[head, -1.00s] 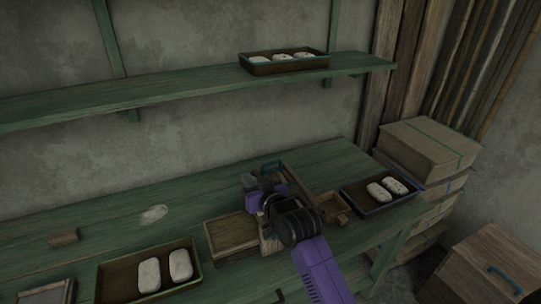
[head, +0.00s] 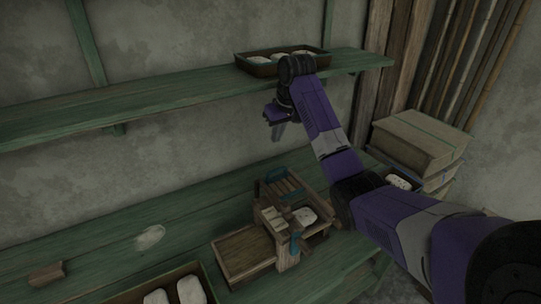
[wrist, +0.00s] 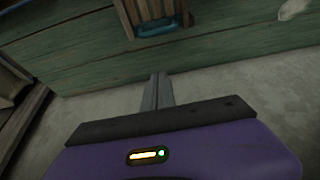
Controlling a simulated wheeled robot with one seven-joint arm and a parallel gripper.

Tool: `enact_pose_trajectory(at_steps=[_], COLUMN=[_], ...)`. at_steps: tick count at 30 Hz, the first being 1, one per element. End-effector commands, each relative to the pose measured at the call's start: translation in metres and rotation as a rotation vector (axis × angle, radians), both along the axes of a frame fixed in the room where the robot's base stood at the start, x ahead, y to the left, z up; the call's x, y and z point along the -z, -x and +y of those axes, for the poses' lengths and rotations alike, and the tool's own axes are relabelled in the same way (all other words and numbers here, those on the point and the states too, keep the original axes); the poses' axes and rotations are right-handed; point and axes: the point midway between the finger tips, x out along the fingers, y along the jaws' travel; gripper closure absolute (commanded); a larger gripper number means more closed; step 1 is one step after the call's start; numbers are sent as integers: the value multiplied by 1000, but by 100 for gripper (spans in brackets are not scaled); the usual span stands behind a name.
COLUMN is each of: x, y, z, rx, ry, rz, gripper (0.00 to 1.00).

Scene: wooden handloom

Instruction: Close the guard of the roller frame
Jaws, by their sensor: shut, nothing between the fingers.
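The wooden roller frame (head: 283,247) stands on the green bench. A slatted wooden panel with a teal handle (head: 275,173), which looks like its guard (head: 288,188), sits at its back, away from the pale pieces at the front. The panel and handle also show at the top of the wrist view (wrist: 155,27). The panel's exact tilt is hard to tell. My gripper (head: 277,136) is shut and empty, fingers down, in the air above and behind the frame, apart from it. Its closed fingers show in the wrist view (wrist: 158,88).
A shelf (head: 180,98) with a tray of white pieces (head: 283,65) is close to my gripper. An open wooden box (head: 243,254) adjoins the frame's left. A tray (head: 172,284) lies in front, and boxes (head: 418,140) stand right. The bench's left is mostly clear.

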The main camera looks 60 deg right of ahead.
Motion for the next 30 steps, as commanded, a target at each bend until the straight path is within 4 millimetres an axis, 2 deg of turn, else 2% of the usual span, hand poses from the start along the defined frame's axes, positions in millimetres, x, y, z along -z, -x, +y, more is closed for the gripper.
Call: enact_pose_trajectory(at_steps=[5,12,21,30], x=[16,56,95,97], y=[-4,-17,-29,-4], z=[-2,-10,-17,-2], rx=[-1,-1,-1,0], ry=[-3,-4,-3,0], rz=[6,5,3,0], gripper=[100,100,100,100])
